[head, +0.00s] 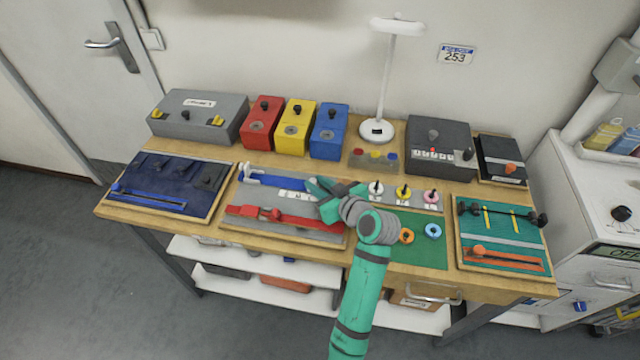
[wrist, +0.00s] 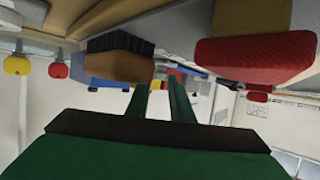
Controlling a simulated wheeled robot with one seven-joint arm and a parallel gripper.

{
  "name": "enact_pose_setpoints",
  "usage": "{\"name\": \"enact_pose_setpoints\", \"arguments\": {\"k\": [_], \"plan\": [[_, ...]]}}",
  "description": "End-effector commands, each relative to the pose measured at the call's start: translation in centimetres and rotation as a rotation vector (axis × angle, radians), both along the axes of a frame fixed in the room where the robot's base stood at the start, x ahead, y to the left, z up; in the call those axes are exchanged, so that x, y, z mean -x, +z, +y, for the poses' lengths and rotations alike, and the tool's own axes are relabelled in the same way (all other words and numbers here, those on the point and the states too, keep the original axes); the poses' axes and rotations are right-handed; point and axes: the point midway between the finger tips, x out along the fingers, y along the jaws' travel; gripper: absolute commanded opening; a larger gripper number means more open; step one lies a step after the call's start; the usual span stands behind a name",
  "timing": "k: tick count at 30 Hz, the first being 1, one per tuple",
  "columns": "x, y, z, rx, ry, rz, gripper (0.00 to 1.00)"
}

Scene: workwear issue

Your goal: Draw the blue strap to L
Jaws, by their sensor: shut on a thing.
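The blue strap (head: 277,182) lies along the upper part of a grey board (head: 236,199) in the head view. It runs right from a white and blue holder (head: 250,171) at the board's upper left. A white label strip with letters (head: 296,195) lies just below it; the letters are too small to read surely. My gripper (head: 316,188) is at the strap's right end, shut on it, and hides that end and part of the strip. In the wrist view the two green fingers (wrist: 160,104) show, but what lies between their tips is unclear.
A red strap with a slider (head: 270,213) lies lower on the same board. A blue board (head: 165,182) is to the left. Pegs with coloured rings (head: 403,192) and a green board (head: 500,235) are to the right. Several boxes and a white stand (head: 376,128) line the back.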

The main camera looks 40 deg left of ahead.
Motion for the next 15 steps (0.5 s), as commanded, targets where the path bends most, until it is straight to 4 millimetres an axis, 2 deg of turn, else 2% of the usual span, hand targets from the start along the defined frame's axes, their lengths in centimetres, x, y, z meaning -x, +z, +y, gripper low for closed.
{"name": "enact_pose_setpoints", "arguments": {"k": [2, 3, 5, 15], "plan": [[-0.01, 0.03, -0.03, 0.0, -0.001, 0.0, 0.0], [-0.02, 0.03, -0.04, 0.0, -0.001, 0.0, 0.23], [-0.02, 0.03, -0.04, 0.0, -0.001, 0.0, 0.37], [0.06, 0.09, -0.19, 0.0, -0.001, 0.0, 0.38]]}}
